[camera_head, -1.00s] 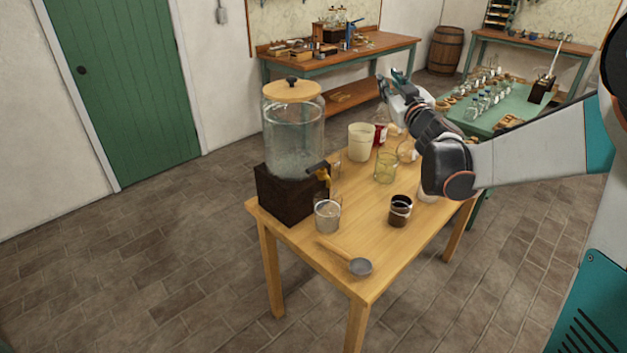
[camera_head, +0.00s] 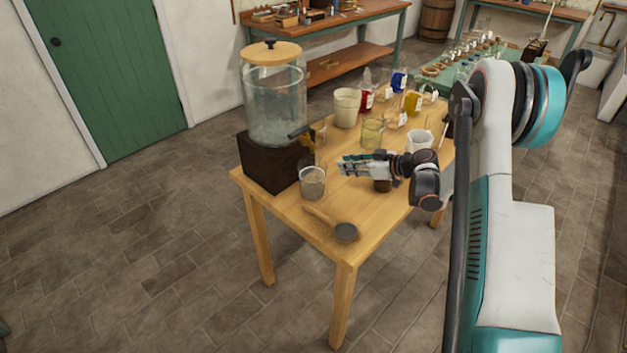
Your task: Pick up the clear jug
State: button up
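My gripper (camera_head: 345,165) is above the wooden table (camera_head: 345,245), pointing left. I cannot tell how far apart its fingers are. I cannot tell for certain which clear vessel is the jug. A clear glass vessel with greyish contents (camera_head: 312,184) stands at the front left, a little left of and below my fingertips in the picture. An empty greenish clear vessel (camera_head: 372,134) stands behind my gripper. Another clear vessel (camera_head: 435,128) stands at the right, partly behind my arm. A dark cup (camera_head: 382,186) is mostly hidden below my gripper.
A large glass dispenser (camera_head: 274,105) with a tap stands on a dark wooden block (camera_head: 268,165) at the left. A ladle (camera_head: 345,232) lies at the front. A cream pot (camera_head: 347,107), a white beaker (camera_head: 419,141) and colored bottles stand farther back.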

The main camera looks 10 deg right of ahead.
aim_at(321, 163)
jog(key=b+x, duration=0.1)
jog(key=x, duration=0.5)
jog(key=shift+w, duration=0.1)
jog(key=shift+b+x, duration=1.25)
jog(key=shift+x, duration=1.45)
jog(key=shift+r, duration=0.15)
jog(key=shift+c, duration=0.3)
grip_shut()
